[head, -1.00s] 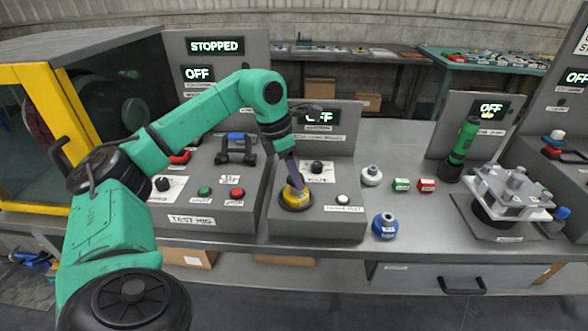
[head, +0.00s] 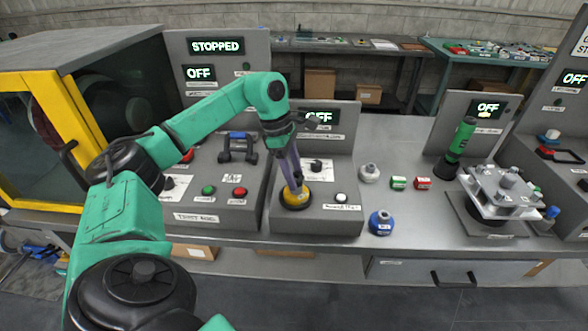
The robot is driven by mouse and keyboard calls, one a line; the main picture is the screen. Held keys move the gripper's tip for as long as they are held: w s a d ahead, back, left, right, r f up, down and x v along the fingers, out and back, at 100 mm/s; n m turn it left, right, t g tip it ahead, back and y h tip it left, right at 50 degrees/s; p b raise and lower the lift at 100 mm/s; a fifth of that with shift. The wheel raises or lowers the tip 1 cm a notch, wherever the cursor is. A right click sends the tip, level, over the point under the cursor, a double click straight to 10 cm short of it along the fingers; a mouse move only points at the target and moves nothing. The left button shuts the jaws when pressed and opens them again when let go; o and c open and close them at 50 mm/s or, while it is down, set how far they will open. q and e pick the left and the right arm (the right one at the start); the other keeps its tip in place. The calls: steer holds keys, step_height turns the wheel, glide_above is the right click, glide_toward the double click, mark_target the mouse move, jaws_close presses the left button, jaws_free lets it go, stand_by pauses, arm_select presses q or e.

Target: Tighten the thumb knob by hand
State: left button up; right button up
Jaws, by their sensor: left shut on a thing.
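My left gripper (head: 294,184) reaches down from above onto a round yellow piece (head: 295,197) and is shut on it. The yellow piece sits in a dark ring on the top of the middle grey console (head: 318,225). The fingers hide part of it. A black knob (head: 316,164) stands on a white label just behind it. At the right, a silver plate fixture (head: 490,198) carries several grey knobs and posts. I cannot tell for sure which part is the thumb knob. My right gripper is not in view.
A white button (head: 341,197) is close to the gripper's right. A blue round piece (head: 381,222), a grey-white one (head: 369,172), green and red blocks (head: 422,183) and a green flashlight-like cylinder (head: 462,139) stand on the bench. A black handle (head: 238,148) is at left.

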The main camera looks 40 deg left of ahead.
arm_select(q)
steer(key=shift+r, duration=0.2)
steer(key=shift+r+m+p, duration=0.15)
steer(key=shift+m+p, duration=0.65)
steer(key=shift+p, duration=0.05)
steer(key=m+g+p, duration=0.1)
steer(key=m+p, duration=0.1)
steer(key=m, duration=0.1)
steer(key=shift+w, duration=0.2)
steer(key=shift+f+m, duration=0.2)
steer(key=shift+m, duration=0.4)
steer(key=shift+r+m+g+p, duration=0.25)
steer(key=shift+m+g+p, duration=0.15)
steer(key=shift+m+p, duration=0.35)
steer(key=m+p, duration=0.1)
steer(key=m, duration=0.2)
steer(key=shift+w+g, duration=0.15)
steer(key=shift+g, duration=0.25)
steer(key=shift+f+m, duration=0.2)
steer(key=shift+m, duration=0.35)
